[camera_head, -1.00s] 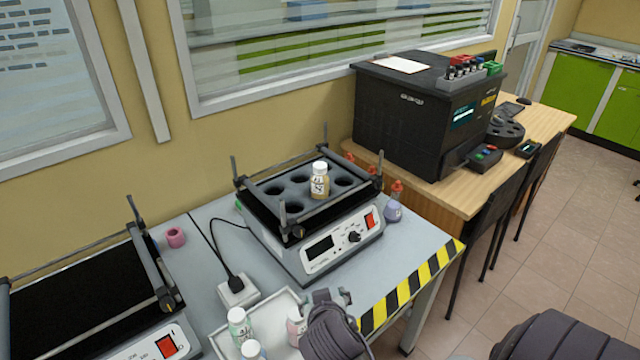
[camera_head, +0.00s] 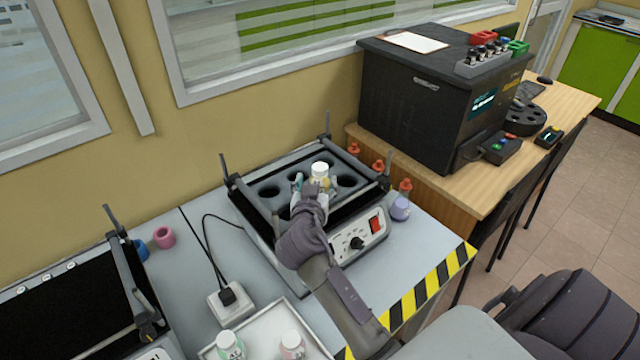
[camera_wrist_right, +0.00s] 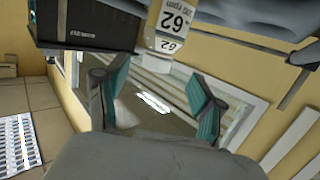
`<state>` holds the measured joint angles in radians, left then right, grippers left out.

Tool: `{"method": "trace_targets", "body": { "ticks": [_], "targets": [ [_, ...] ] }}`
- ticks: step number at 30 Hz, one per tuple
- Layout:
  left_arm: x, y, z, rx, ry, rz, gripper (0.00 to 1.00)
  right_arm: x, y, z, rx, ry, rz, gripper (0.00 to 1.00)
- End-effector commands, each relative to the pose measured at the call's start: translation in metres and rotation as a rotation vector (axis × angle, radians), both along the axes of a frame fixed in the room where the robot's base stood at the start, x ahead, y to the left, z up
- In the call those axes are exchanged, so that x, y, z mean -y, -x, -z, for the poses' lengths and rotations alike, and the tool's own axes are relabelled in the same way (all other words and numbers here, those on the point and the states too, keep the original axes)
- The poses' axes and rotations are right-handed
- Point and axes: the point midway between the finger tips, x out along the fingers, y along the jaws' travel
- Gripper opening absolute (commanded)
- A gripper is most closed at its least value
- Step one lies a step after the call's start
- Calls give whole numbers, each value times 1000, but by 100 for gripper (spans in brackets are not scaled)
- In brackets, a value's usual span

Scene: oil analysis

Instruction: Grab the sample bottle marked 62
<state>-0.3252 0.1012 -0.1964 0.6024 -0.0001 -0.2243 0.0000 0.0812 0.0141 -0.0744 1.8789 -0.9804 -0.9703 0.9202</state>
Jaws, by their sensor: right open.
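The sample bottle (camera_head: 319,172), white-capped with amber contents, stands upright in the shaker's black rack (camera_head: 262,180). In the right wrist view, the bottle (camera_wrist_right: 172,24) appears upside down at the top edge, and its label reads 62. My right gripper (camera_head: 311,188) is open, at the front side of the bottle, and overlaps its lower part in the head view. In the wrist view its two teal-padded fingers (camera_wrist_right: 149,84) are spread with nothing between them; the bottle shows above the fingertips. Whether a finger touches it I cannot tell. My left gripper is not in view.
Shaker posts and bars (camera_head: 223,168) surround the rack. A flask with purple liquid (camera_head: 401,202) stands right of the shaker. A white tray (camera_head: 262,330) with capped bottles is at the front. A black analyser (camera_head: 415,105) stands behind right. A second shaker (camera_head: 70,290) is at left.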

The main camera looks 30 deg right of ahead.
Motion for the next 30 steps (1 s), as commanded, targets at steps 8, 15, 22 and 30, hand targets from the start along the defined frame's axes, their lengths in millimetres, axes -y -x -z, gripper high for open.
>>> {"method": "trace_targets", "body": {
  "ticks": [8,15,22,30],
  "targets": [
    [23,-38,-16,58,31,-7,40,18,-17,2,-3,3,2,68],
    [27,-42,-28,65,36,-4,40,38,-40,11,-1,1,0,68],
    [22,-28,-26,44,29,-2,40,40,-43,14,-1,-1,-1,68],
    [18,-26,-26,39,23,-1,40,40,-43,14,-2,-1,0,32]
  ]
}}
